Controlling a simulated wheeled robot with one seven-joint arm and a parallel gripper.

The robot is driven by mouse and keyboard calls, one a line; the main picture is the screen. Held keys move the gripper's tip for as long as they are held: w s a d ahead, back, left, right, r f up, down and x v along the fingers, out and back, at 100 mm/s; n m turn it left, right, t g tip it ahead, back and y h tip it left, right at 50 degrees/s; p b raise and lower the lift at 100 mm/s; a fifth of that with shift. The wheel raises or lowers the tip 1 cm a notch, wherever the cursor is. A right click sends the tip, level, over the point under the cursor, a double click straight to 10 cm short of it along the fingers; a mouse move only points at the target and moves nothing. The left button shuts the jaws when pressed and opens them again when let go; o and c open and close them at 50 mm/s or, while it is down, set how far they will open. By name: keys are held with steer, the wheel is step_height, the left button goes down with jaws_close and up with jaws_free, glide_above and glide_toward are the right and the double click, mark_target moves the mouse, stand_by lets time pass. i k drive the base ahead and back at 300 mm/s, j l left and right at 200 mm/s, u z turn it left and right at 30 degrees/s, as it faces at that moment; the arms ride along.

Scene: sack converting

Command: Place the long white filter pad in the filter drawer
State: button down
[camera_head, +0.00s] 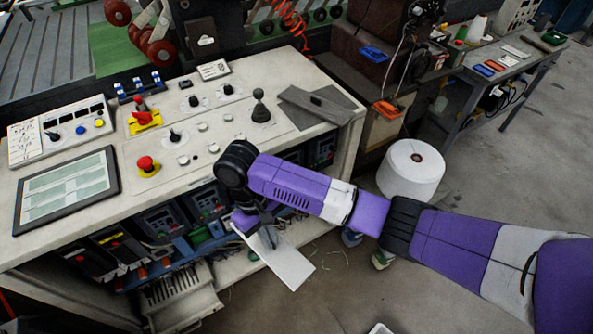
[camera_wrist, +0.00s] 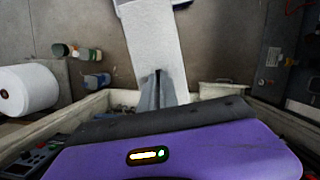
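The long white filter pad (camera_head: 283,262) hangs from my gripper (camera_head: 266,234), slanting down and to the right in front of the console. In the wrist view, the gripper's fingers (camera_wrist: 158,90) are closed on the near end of the pad (camera_wrist: 152,38), which extends away from them. A pale, slatted open drawer (camera_head: 180,294), which looks like the filter drawer, sticks out low on the console front, left of the pad and apart from it. The gripper partly hides the pad's upper end.
The control console (camera_head: 215,128) has a red mushroom button (camera_head: 146,164), a joystick (camera_head: 260,106) and a tablet (camera_head: 66,188) on top. A white roll (camera_head: 412,170) stands on the floor to the right. Small bottles (camera_wrist: 78,51) lie near the console. Open floor is at lower right.

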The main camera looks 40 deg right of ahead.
mark_target(185, 309)
steer(key=u, duration=0.95)
steer(key=i+l+u, duration=0.25)
steer(key=i+l, duration=0.6)
steer(key=l, duration=0.1)
